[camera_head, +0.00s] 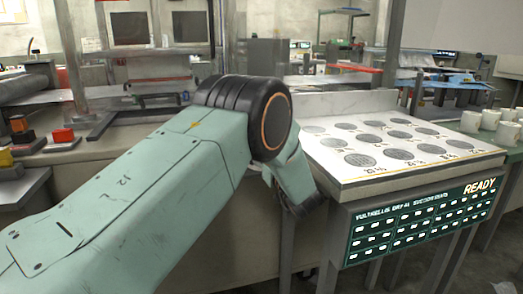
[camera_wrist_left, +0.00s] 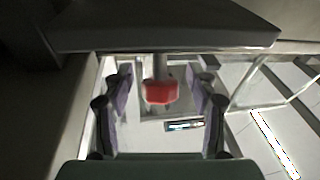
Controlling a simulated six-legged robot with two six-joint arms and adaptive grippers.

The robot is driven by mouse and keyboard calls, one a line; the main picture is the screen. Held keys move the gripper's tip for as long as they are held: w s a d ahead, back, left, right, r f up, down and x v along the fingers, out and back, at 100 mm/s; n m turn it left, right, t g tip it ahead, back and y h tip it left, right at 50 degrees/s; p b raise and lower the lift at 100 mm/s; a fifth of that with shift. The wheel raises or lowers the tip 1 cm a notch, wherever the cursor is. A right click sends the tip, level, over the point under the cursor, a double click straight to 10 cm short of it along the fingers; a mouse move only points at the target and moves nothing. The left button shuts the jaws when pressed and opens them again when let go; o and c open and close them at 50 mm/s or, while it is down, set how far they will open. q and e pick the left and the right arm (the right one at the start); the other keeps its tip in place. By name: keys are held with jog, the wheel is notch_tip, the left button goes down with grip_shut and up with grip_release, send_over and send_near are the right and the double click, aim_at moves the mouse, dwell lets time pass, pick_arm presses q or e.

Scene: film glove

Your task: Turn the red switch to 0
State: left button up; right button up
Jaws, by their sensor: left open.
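The red switch (camera_wrist_left: 160,91) shows in the left wrist view, near the middle, on a grey metal fitting with a small lit display (camera_wrist_left: 184,125) below it. My left gripper (camera_wrist_left: 159,77) is open, with one purple-padded finger on each side of the switch. Gaps show between the pads and the switch, and I cannot tell how far the fingertips are from it in depth. In the head view my left arm bends down in front of the bench, and the switch is not visible there. My right gripper is in neither view.
A white sample table (camera_head: 390,178) with round grey discs stands right of my arm, with a green READY panel (camera_head: 418,222) on its front. Red and yellow blocks (camera_head: 63,136) sit on the left bench. White cups (camera_head: 470,121) stand at far right.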

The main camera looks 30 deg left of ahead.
pick_arm(q)
jog(key=v, duration=0.7)
jog(key=shift+s+d, duration=0.2)
jog(key=a+r+m+t+h+p, duration=0.1)
jog(key=m+p, duration=0.1)
jog(key=a+m+t+h+p, duration=0.2)
jog(key=p, duration=0.1)
jog(key=w+a+r+m+t+h+p, duration=0.1)
jog(key=a+m+h+p, duration=0.1)
jog(key=m, duration=0.1)
jog(key=shift+a+r+t+p, duration=0.15)
jog(key=shift+r+t+p, duration=0.15)
jog(key=shift+t, duration=0.1)
jog(key=m+h+p, duration=0.1)
jog(key=s+m+t+h+p, duration=0.1)
jog(key=p, duration=0.1)
jog(key=m+h+p, duration=0.1)
jog(key=m+h, duration=0.1)
jog(key=shift+s+a+t, duration=0.3)
jog(key=shift+w+m+t+h+p, duration=0.3)
jog(key=shift+w+m+h+p, duration=1.1)
jog(key=shift+w+h, duration=0.9)
